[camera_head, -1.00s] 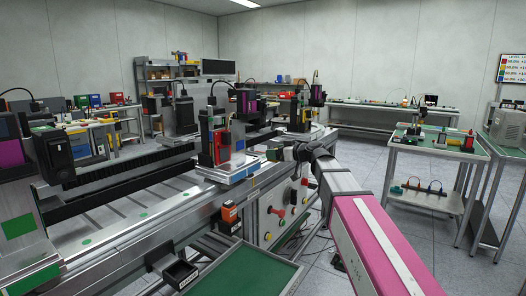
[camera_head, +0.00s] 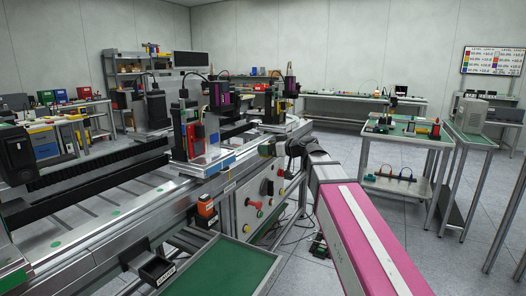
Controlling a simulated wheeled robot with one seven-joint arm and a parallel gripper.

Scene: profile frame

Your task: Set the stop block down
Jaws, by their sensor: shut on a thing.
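My arm reaches from the lower right to the middle of the head view. It ends in a dark wrist and my gripper (camera_head: 265,150), beside the front edge of the long machine frame (camera_head: 150,210). The gripper is small here and its fingers are hard to make out. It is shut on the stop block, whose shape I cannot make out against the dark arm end. I cannot tell whether the block touches the frame.
A control panel with buttons (camera_head: 258,205) faces the arm below the rail. A fixture with a blue-edged plate (camera_head: 222,164) stands on the rail. A green-topped tray (camera_head: 222,270) lies in front. A cart (camera_head: 405,133) stands at the right, with open floor between.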

